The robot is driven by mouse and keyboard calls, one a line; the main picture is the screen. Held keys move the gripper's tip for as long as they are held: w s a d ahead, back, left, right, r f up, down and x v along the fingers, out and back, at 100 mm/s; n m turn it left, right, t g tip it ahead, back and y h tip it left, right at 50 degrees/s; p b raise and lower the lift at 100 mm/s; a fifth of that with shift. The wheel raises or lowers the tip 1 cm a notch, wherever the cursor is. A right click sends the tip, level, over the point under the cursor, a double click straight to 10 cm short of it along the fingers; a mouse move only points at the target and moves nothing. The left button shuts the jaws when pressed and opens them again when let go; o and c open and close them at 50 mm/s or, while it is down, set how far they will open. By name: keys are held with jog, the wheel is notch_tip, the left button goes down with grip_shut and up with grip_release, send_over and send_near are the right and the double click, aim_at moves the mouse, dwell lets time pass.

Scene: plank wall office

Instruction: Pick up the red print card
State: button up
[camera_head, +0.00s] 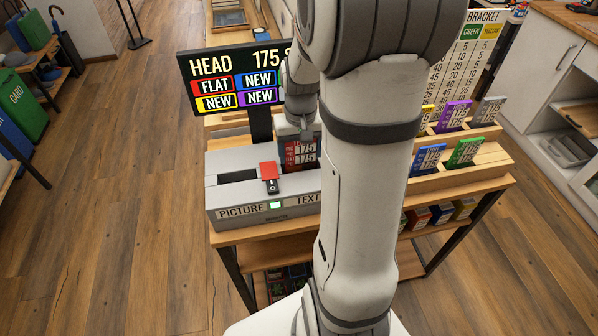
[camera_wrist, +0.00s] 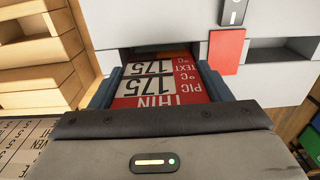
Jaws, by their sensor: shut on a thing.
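The red print card (camera_wrist: 160,101) shows large "175" figures on white patches and the words "THIN", "PIC" and "TEXT". My gripper (camera_wrist: 158,80) is shut on the red print card, with a dark finger along each side. The card's far end meets a dark opening in the grey machine (camera_wrist: 275,90); I cannot tell how far in it sits. In the head view the card (camera_head: 301,156) stands behind the machine's top (camera_head: 225,195), right of the red lever (camera_head: 269,170). My arm hides part of it, and my gripper's fingertips are hard to make out there.
A display reading "HEAD 175" (camera_head: 228,64) stands behind the machine. On the right, a wooden rack (camera_head: 490,165) holds blue (camera_head: 428,160), green (camera_head: 466,153), purple (camera_head: 453,115) and grey (camera_head: 487,111) cards. The floor left of the table is clear.

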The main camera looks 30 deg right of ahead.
jog(key=shift+r, duration=0.1)
jog(key=c, duration=0.7)
